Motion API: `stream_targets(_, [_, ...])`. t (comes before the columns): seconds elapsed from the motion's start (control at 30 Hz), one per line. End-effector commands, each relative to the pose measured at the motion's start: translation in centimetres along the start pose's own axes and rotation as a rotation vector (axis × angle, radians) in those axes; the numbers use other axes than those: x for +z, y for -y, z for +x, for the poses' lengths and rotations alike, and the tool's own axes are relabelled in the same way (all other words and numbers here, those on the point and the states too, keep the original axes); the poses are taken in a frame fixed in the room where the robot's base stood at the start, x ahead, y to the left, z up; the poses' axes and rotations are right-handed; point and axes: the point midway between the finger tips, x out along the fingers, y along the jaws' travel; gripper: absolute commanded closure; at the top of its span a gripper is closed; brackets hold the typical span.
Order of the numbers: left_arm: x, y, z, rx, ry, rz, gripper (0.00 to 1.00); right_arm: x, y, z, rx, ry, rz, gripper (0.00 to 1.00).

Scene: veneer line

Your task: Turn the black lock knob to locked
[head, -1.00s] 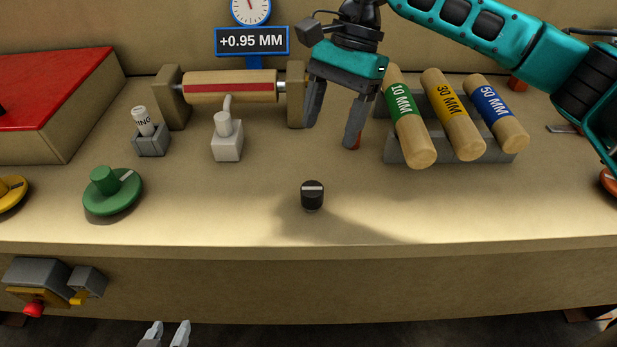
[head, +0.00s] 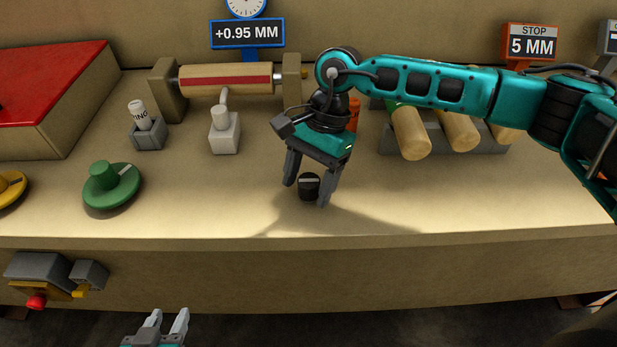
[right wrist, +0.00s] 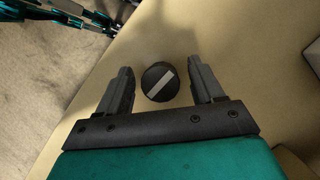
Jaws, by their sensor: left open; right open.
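The black lock knob (head: 308,187) stands on the tan bench near its front edge, with a white line across its top. In the right wrist view the knob (right wrist: 160,82) lies between the two open fingers, and its white line runs diagonally. My right gripper (head: 306,194) is open, with its fingers on either side of the knob and a gap on each side in the wrist view. I cannot tell how low the fingertips reach. My left gripper (head: 168,320) is open and empty, low in front of the bench.
A green dial (head: 110,186) and a small grey lever block (head: 224,133) stand to the left. A roller (head: 228,80) is behind, below the +0.95 MM display (head: 247,33). Wooden cylinders (head: 410,135) lie in a rack behind my right arm. The bench right of the knob is clear.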

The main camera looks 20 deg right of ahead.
Motion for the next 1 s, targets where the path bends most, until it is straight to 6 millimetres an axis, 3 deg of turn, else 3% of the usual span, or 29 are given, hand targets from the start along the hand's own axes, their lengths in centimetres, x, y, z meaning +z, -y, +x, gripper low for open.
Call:
stream_targets(0.1, [0.00, 0.01, 0.01, 0.000, 0.000, 0.000, 0.57, 0.01, 0.00, 0.01, 0.000, 0.000, 0.000, 0.33])
stream_targets(0.67, [0.03, 0.02, -0.02, 0.000, 0.000, 0.000, 0.57, 0.02, 0.00, -0.04, 0.001, 0.000, 0.000, 0.87])
stream_targets(1.0, [0.46, -0.03, 0.04, 0.000, 0.005, -0.001, 0.57, 0.01, 0.00, -0.01, -0.013, 0.000, 0.031, 0.88])
